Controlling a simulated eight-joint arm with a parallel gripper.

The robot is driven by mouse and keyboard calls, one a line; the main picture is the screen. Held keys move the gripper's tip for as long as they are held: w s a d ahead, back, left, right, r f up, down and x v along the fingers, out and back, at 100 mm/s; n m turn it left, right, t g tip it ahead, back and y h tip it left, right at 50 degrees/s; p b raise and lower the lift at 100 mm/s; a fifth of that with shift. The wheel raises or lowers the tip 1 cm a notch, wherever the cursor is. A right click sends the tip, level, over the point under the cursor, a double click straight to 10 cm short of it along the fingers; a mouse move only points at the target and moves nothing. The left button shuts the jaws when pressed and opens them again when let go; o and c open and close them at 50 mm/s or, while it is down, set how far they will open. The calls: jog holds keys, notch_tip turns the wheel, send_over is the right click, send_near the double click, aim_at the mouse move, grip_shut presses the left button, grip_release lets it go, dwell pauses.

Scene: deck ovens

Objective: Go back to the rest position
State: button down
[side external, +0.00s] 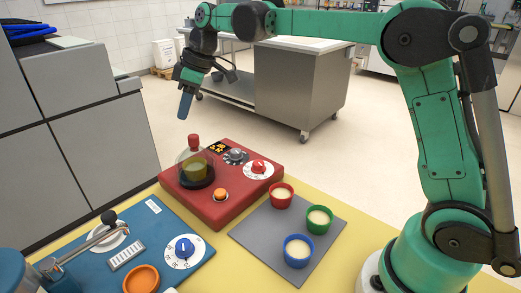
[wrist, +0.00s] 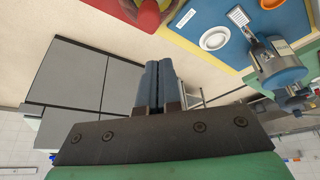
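My gripper (side external: 185,106) hangs in the air above and left of the red unit, fingers pointing down, with nothing under or between them. In the wrist view its two blue-grey fingers (wrist: 157,88) lie side by side, shut and empty. The red unit (side external: 222,204) carries a clear dome with a red knob (side external: 193,141), a small display, dials and an orange button (side external: 220,195). The dome covers something yellowish on a dark base. My gripper is apart from all of these.
A grey mat (side external: 262,240) holds a red cup (side external: 281,195), a green cup (side external: 319,218) and a blue cup (side external: 298,251), each with pale contents. A blue panel (side external: 150,232) has a lever, dial and orange bowl (side external: 141,279). Grey cabinets (side external: 100,150) stand left. Air around the gripper is free.

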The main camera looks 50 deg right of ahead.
aim_at(190, 137)
jog(key=shift+f, duration=2.05)
jog(key=shift+r, duration=3.5)
